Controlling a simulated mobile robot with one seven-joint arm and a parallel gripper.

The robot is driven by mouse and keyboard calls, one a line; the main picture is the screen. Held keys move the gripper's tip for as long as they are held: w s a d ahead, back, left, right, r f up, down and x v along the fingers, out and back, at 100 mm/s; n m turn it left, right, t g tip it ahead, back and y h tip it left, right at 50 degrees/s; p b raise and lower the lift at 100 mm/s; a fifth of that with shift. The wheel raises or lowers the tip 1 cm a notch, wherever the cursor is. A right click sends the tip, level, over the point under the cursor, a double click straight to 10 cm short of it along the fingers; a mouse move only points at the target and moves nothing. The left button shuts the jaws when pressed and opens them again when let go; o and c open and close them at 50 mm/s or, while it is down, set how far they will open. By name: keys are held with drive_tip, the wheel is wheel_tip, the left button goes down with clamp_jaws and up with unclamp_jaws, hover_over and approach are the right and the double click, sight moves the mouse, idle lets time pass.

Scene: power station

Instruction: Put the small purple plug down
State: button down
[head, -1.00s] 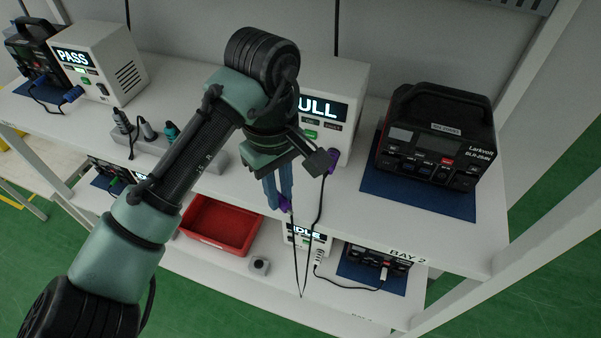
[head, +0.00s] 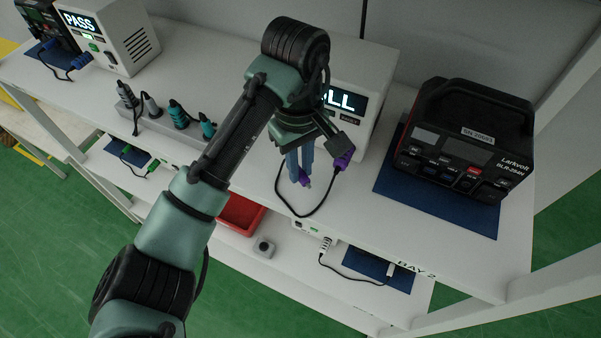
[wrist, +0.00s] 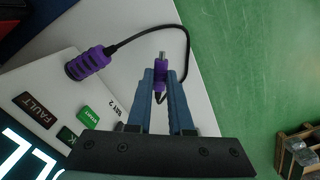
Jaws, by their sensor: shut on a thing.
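The small purple plug (head: 306,181) is between my gripper's blue fingers, over the front part of the white upper shelf (head: 400,238). In the wrist view, its metal tip (wrist: 162,57) points out past the fingertips. My gripper (head: 300,168) is shut on it; it also shows in the wrist view (wrist: 162,84). A black cable (wrist: 185,40) loops from the small plug to a larger purple plug (wrist: 88,64) at the front of a white tester (head: 372,75). The larger plug also shows in the head view (head: 343,160). I cannot tell whether the small plug touches the shelf.
A black power station (head: 465,140) stands on a blue mat (head: 430,208) to the right. A power strip (head: 150,125) with several plugs lies left, partly behind my arm. A red bin (head: 240,214) sits on the lower shelf. White shelf is clear between gripper and mat.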

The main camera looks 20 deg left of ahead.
sight(301, 178)
drive_tip(key=shift+s+f+p, duration=0.1)
drive_tip(key=shift+f+p, duration=0.35)
drive_tip(key=shift+f, duration=0.95)
drive_tip(key=shift+f, duration=0.35)
drive_tip(key=c, duration=0.8)
unclamp_jaws()
drive_tip(key=r, duration=1.2)
drive_tip(key=shift+w+a+r, duration=0.15)
drive_tip(key=shift+w+r, duration=0.1)
drive_tip(key=shift+r, duration=0.15)
drive_tip(key=shift+f, duration=0.1)
